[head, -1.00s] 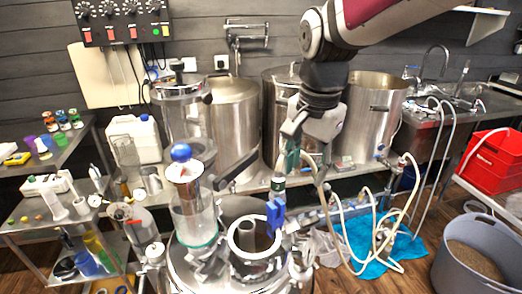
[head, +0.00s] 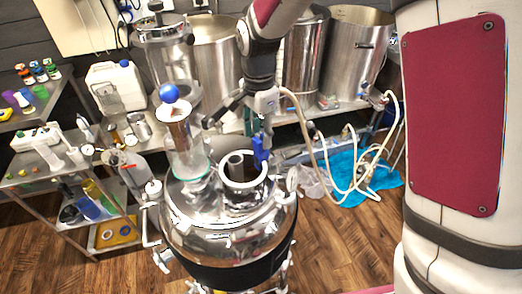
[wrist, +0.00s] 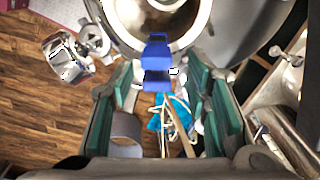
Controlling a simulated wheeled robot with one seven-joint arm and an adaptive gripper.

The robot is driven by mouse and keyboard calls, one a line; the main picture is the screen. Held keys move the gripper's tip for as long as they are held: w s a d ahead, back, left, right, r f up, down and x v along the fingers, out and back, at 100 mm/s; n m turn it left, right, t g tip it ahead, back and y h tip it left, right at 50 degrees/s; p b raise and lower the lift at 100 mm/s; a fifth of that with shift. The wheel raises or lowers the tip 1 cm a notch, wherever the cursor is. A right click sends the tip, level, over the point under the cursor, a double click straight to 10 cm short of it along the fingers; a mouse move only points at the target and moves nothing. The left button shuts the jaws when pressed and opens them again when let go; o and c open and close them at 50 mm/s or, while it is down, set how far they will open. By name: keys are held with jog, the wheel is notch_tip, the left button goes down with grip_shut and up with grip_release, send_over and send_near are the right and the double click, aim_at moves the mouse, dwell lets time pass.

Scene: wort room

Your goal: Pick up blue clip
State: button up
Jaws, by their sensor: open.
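The blue clip (head: 260,148) sits upright at the right side of the white-rimmed round opening (head: 243,183) on top of the steel vessel (head: 225,232). In the wrist view the clip (wrist: 157,62) is near the middle, at the vessel's rim. My gripper (head: 263,122) is just above the clip in the head view. In the wrist view my gripper (wrist: 161,84) is open, with green pads on both sides. The clip lies between and beyond the fingertips, and I see no contact. The exact gap in depth is unclear.
A pale hose (head: 310,135) hangs to the right, near a blue sheet (head: 370,190). Large steel pots (head: 350,55) stand behind. A shelf rack (head: 85,190) is at the left.

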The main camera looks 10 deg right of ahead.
aim_at(259, 149)
jog(key=f, duration=0.1)
jog(key=f+p, duration=0.1)
jog(key=f, duration=0.2)
jog(key=shift+s+f, duration=0.2)
jog(key=shift+s, duration=0.1)
jog(key=shift+f, duration=0.55)
jog(key=shift+w, duration=0.1)
grip_shut()
